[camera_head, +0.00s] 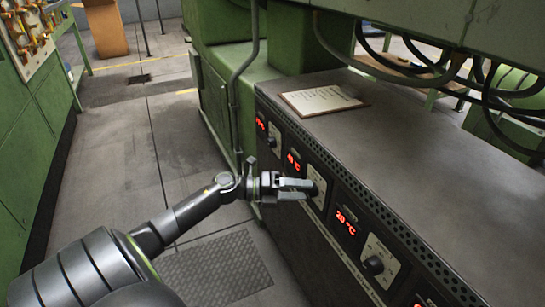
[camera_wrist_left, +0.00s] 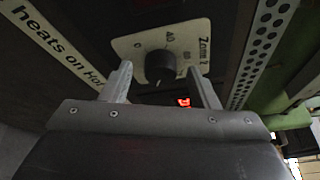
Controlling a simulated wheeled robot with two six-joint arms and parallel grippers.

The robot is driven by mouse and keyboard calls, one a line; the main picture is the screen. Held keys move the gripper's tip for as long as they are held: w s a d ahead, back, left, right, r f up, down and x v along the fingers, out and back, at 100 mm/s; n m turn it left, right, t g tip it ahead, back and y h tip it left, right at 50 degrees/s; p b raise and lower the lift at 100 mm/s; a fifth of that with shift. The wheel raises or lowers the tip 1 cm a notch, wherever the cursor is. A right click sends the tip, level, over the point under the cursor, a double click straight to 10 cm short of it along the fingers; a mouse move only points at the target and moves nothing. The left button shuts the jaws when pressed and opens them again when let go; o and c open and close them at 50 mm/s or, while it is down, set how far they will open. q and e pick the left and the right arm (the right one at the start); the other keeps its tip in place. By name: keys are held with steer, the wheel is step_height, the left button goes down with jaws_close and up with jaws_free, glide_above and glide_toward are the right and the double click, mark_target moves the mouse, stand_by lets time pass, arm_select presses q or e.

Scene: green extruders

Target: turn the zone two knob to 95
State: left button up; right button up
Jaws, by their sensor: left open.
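The zone two knob (camera_wrist_left: 160,67) is a dark round knob on a pale dial plate (camera_wrist_left: 182,45) marked "Zone 2" in the left wrist view. My left gripper (camera_head: 309,189) is open, with one finger on each side of the knob; I cannot tell if either touches it. In the head view the fingers reach the control panel and partly hide this knob. A red-lit display (camera_head: 293,161) sits beside it. In the wrist view only a sliver of a red display (camera_wrist_left: 184,102) shows by a finger. My right gripper is not in view.
A neighbouring knob (camera_head: 373,265) and its display (camera_head: 346,220) reading 20 °C are nearer me. Another knob (camera_head: 271,142) is farther off. A paper sheet (camera_head: 321,100) lies on the dark cabinet top (camera_head: 440,160). Black cables (camera_head: 420,75) hang above. The floor to the left is clear.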

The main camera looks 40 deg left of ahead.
arm_select(q)
steer(key=p+v, duration=0.2)
steer(key=v, duration=1.4)
steer(key=shift+s+a, duration=0.25)
steer(key=shift+a, duration=0.05)
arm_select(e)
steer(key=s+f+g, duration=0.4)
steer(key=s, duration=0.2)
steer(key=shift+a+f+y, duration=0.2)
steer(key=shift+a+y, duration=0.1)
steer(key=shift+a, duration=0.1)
